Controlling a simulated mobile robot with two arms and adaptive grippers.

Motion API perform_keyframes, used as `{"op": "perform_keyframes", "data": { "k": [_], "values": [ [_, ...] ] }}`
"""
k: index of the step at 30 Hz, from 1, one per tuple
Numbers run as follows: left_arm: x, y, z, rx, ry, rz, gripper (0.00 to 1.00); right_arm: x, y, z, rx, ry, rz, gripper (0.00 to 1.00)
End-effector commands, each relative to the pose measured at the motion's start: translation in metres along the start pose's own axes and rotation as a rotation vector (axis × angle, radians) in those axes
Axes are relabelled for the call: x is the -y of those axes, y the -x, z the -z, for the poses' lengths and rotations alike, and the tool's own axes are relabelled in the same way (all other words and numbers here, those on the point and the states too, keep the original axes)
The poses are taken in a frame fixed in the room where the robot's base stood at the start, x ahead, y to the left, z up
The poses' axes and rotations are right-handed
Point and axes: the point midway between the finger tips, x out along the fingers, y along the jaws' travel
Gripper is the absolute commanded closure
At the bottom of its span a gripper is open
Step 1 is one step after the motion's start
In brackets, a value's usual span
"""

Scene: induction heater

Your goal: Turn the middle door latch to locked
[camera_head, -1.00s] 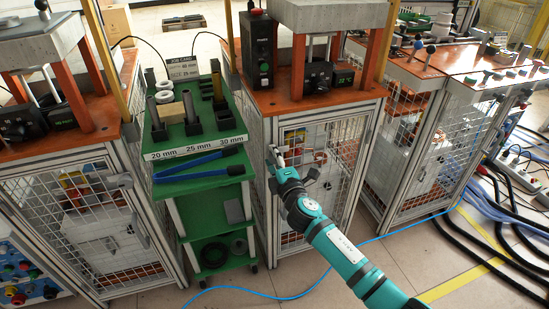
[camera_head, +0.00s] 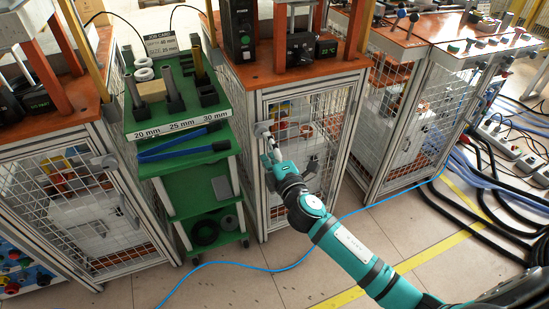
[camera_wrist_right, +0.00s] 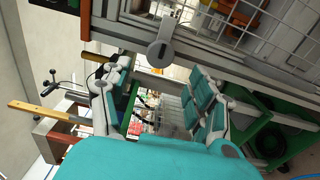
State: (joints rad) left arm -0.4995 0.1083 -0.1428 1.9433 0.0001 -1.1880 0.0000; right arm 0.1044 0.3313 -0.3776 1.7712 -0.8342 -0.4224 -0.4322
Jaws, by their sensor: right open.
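The middle door (camera_head: 305,150) is a mesh panel in an aluminium frame under the orange-topped middle station. Its grey latch (camera_head: 262,129) sits high on the door's left side; the right wrist view shows it as a round grey disc with a short lever (camera_wrist_right: 160,52). My right gripper (camera_head: 272,152) is just below and in front of the latch. In the right wrist view its teal-and-grey fingers (camera_wrist_right: 160,98) are spread apart, with nothing between them and the latch beyond them, apparently apart. My left gripper is not in view.
A green shelf cart (camera_head: 190,122) with sizing posts and blue-handled tongs (camera_head: 180,145) stands left of the door. Another caged station (camera_head: 410,130) stands right. A blue hose (camera_head: 330,226) and black cables (camera_head: 480,225) cross the floor. Floor in front is mostly clear.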

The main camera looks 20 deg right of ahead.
Motion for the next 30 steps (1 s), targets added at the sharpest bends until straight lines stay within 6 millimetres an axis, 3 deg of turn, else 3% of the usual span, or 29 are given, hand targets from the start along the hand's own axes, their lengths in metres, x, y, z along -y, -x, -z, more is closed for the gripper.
{"op": "perform_keyframes", "data": {
  "k": [3,9,25,28,30],
  "values": [
    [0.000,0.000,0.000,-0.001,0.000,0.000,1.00,0.001,0.023,0.000,-0.001,0.001,0.002,0.39],
    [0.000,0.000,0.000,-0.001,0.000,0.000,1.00,0.001,0.041,0.000,0.000,0.002,0.001,0.39],
    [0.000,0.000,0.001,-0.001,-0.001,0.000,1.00,0.000,0.043,0.000,0.001,0.000,0.001,0.39],
    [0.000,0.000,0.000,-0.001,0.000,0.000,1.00,0.012,0.048,-0.004,0.023,-0.045,0.034,0.39],
    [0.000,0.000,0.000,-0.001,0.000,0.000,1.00,0.033,0.057,-0.011,0.067,-0.135,0.100,0.39]
  ]
}}
